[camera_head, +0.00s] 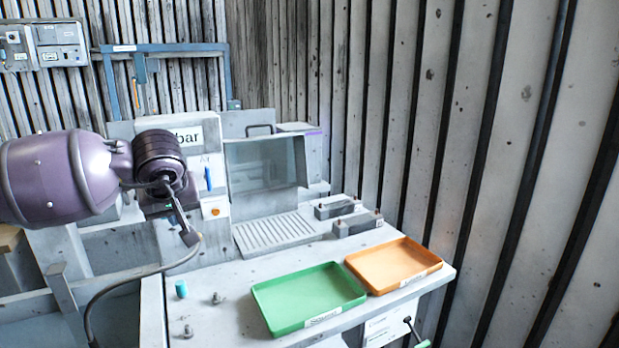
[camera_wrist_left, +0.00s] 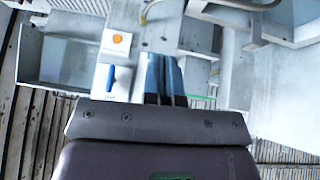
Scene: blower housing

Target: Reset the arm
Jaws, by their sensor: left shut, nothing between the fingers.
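My left arm, purple and dark, comes in from the left of the head view. My left gripper (camera_head: 188,236) points down in front of the grey machine, near the left edge of the white worktop. It is shut and empty. In the left wrist view its two fingers (camera_wrist_left: 165,76) lie together. My right arm and right gripper are in neither view.
A grey machine with a clear window (camera_head: 265,164) stands behind the worktop (camera_head: 225,318). A green tray (camera_head: 310,298) and an orange tray (camera_head: 393,264) lie on the right. Two grey blocks (camera_head: 357,224) sit behind them. A teal cylinder (camera_head: 181,289) stands front left.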

